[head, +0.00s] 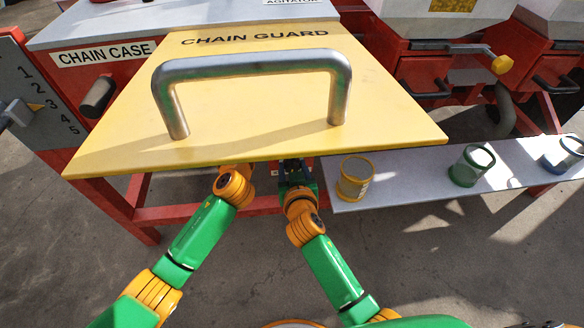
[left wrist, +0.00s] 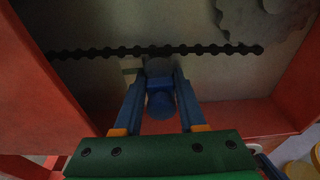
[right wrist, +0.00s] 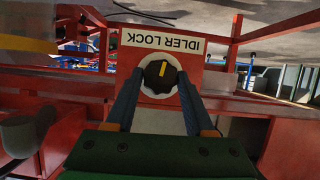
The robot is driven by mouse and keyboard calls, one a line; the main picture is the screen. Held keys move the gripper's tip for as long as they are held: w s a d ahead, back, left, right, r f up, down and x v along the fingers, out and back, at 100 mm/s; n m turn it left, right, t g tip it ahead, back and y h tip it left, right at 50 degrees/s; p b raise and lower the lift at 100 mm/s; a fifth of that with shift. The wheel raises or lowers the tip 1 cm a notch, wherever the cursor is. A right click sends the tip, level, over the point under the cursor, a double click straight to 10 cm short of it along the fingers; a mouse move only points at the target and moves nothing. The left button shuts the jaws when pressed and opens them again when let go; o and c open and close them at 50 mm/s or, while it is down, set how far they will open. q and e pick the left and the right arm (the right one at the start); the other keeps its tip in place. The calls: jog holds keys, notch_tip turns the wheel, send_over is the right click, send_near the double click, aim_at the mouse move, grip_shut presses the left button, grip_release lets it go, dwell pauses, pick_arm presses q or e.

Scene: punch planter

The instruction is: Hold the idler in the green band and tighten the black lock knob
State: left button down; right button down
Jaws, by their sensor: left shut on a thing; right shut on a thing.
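The blue idler (left wrist: 160,100) sits below the black chain (left wrist: 150,51) in the left wrist view, with a grey round part at its top. My left gripper (left wrist: 160,78) is shut on the idler, a finger on each side. The black lock knob (right wrist: 160,77), with a yellow mark, stands on a white round base under the upside-down "IDLER LOCK" label (right wrist: 163,44). My right gripper (right wrist: 159,72) is shut on the knob. In the head view my right gripper (head: 293,168) shows partly below the chain guard; the left one is mostly hidden.
The yellow chain guard (head: 250,110) with its grey handle (head: 250,65) lies above both grippers. Red walls (left wrist: 265,118) enclose the chain, and a toothed wheel (left wrist: 265,20) is at upper right. A grey shelf (head: 410,185) with several cups runs off to the right.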

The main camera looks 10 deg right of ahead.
jog(key=shift+c, duration=1.3)
grip_release()
jog(key=v, duration=1.2)
jog(key=shift+d, duration=0.1)
